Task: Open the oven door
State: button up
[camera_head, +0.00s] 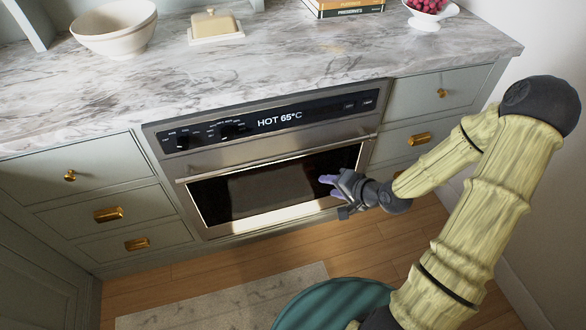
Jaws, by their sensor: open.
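The oven (265,155) is built into the counter, with a dark control panel (335,108) reading "HOT 65°C". Its door (210,200) has a dark glass window and looks shut. The door's long metal handle (260,160) runs across its top edge. My gripper (324,187) is open, with purple fingertips pointing left. It is in front of the right part of the door window, below the handle. It appears apart from the handle, and nothing shows between its fingers. My gripper hides a small part of the window's right side.
Grey drawers with brass pulls flank the oven, left (108,214) and right (420,139). A marble counter (300,50) above holds a white bowl (118,45), butter dish (215,29), books (345,8) and berry bowl (430,14). Wooden floor (190,275) and a rug (200,308) lie in front.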

aim_at(296, 156)
jog(key=w+m+t+y+b, duration=0.1)
jog(key=w+f+m+t+y+b, duration=0.1)
jog(key=m+t, duration=0.1)
jog(key=w+m+t+y+b, duration=0.1)
jog(key=b, duration=0.1)
jog(key=shift+f+m+t, duration=0.25)
jog(key=shift+m+t, duration=0.15)
jog(key=shift+w, duration=0.1)
jog(key=b+x, duration=0.3)
jog(key=x, duration=1.4)
jog(key=shift+w+a+f, duration=0.1)
grip_shut()
